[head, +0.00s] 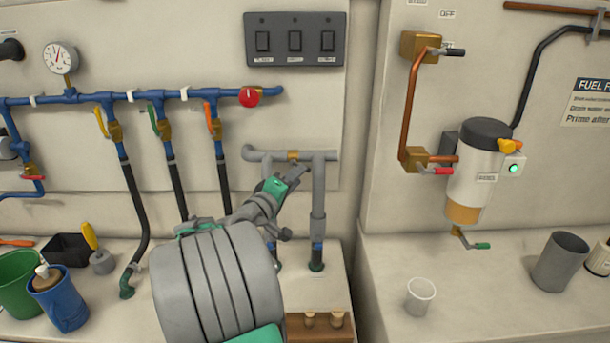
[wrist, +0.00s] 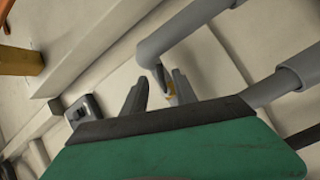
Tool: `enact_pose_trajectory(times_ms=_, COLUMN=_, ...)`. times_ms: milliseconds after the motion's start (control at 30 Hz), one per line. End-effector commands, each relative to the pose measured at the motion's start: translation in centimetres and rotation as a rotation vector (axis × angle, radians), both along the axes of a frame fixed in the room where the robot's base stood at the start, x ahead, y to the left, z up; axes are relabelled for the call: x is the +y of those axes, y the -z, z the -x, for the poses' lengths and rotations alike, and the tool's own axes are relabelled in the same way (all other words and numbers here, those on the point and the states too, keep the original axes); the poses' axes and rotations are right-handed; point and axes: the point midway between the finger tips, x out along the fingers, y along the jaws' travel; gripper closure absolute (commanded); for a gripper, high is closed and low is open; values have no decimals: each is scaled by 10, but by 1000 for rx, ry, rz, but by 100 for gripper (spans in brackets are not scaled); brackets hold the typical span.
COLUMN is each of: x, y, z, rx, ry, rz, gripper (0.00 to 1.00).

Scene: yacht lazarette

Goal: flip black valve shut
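A brass valve body (head: 293,156) sits in the upper run of a grey pipe loop on the left wall. My gripper (head: 300,176) is just below and right of it, angled up towards the pipe. In the wrist view, the two fingers of my gripper (wrist: 160,88) stand apart, with a bit of the brass valve (wrist: 171,91) and a dark piece, perhaps its lever, showing between them. I cannot tell whether either finger touches it. Another brass valve with a black-tipped lever (head: 453,52) is at the top right, far from my gripper.
Grey pipe (head: 318,200) runs down right of my gripper. Blue manifold pipe (head: 70,98) with yellow, green and orange levers and a red knob (head: 249,97) is at left. A fuel filter (head: 474,175) is at right. A wooden rack (head: 320,332) stands below.

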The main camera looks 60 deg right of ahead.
Motion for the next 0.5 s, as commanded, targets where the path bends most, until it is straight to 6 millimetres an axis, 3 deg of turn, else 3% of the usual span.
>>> enact_pose_trajectory(times_ms=233, x=-46, y=-2, z=3, rx=-3, ry=2, rz=-2, gripper=66)
enact_pose_trajectory(times_ms=500, x=-55, y=-1, z=2, rx=-4, ry=-2, rz=-2, gripper=66)
